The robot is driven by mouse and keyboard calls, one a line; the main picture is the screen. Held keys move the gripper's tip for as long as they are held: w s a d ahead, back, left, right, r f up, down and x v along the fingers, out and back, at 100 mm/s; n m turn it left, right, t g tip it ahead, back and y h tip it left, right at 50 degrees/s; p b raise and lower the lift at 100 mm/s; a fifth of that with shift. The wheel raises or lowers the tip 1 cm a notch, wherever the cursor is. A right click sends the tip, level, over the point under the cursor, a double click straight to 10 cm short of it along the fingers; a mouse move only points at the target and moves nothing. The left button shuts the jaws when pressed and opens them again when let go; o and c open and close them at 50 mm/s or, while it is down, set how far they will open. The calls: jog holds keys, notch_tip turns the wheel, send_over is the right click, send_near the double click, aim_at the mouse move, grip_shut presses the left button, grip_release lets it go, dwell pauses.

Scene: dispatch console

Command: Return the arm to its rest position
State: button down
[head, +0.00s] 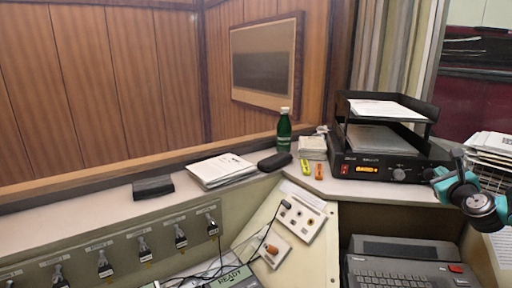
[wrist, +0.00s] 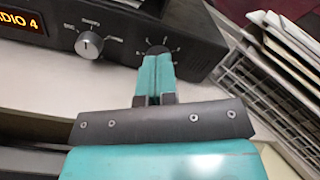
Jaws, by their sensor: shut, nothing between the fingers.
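My gripper (wrist: 157,62) shows in the wrist view with its two teal fingers pressed together and nothing between them. The fingertips overlap the small right-hand knob on the front of the black radio unit (wrist: 205,35); I cannot tell whether they touch it. In the head view my gripper (head: 438,176) is at the right, just beside the right end of the radio unit (head: 384,169). My arm with its teal and dark joints comes in from the right edge. The rest position itself is not marked in either view.
A two-level paper tray (head: 428,113) stands on the radio. A wire basket of papers (head: 490,172) is close to the right of my arm. A keyboard unit (head: 405,262) lies below. A green bottle (head: 284,131) stands further left. The counter's left part is mostly clear.

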jog(key=shift+s+a, duration=0.15)
jog(key=shift+s, duration=0.45)
jog(key=w+a+r+n+g+y, duration=0.1)
jog(key=a+r+n+g+y, duration=0.15)
jog(key=a+n+y, duration=0.95)
jog(key=s+a+r+n+g, duration=0.1)
jog(key=s+a+n+g, duration=0.3)
jog(key=a, duration=0.7)
jog(key=s+a+r+n+g, duration=0.15)
jog(key=s+a+n, duration=0.35)
jog(key=a, duration=0.5)
jog(key=s+a+n+g+h, duration=0.1)
jog(key=s+a+n+g, duration=0.1)
jog(key=s+n, duration=0.4)
jog(key=s+a+f+n+g+h, duration=0.1)
jog(key=s+a+n+g, duration=0.2)
jog(key=s+n, duration=0.3)
jog(key=s+a+n+g+h, duration=0.1)
jog(key=s+n+g, duration=0.3)
jog(key=s, duration=1)
jog(key=a+n, duration=0.1)
jog(key=n, duration=0.2)
jog(key=shift+s+a+f, duration=0.2)
jog(key=shift+s+a, duration=0.05)
jog(key=shift+a, duration=0.15)
